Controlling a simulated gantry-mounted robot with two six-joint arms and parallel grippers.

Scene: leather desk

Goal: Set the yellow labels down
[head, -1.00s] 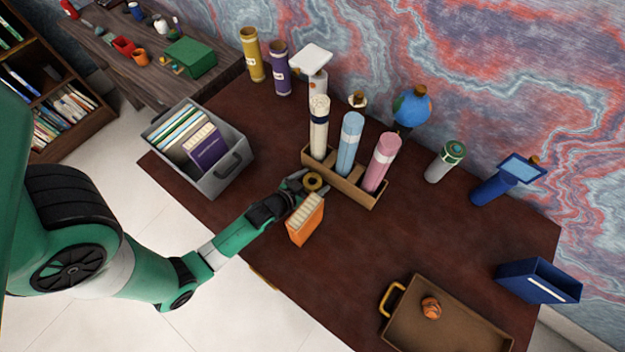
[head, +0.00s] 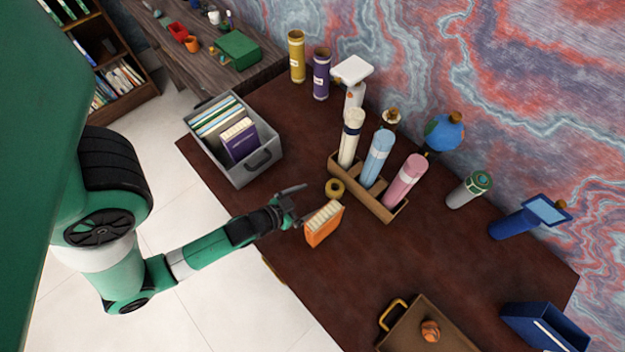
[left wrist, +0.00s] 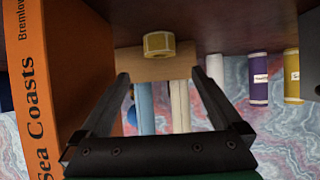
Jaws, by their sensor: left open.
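The yellow labels (head: 335,188) are a small roll with a hole in the middle. They sit on the brown desk (head: 350,270), just in front of the wooden rack and behind the orange book. In the left wrist view the roll (left wrist: 159,44) lies beyond my fingertips, with a clear gap. My left gripper (head: 300,204) is open and empty, to the left of the roll and apart from it. It also shows in the left wrist view (left wrist: 158,80) with its fingers spread. My right gripper is not in view.
The orange book (head: 324,223) stands close beside my left gripper. A wooden rack (head: 395,212) holds white, blue and pink rolls. A grey bin (head: 269,170) with books stands at left.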

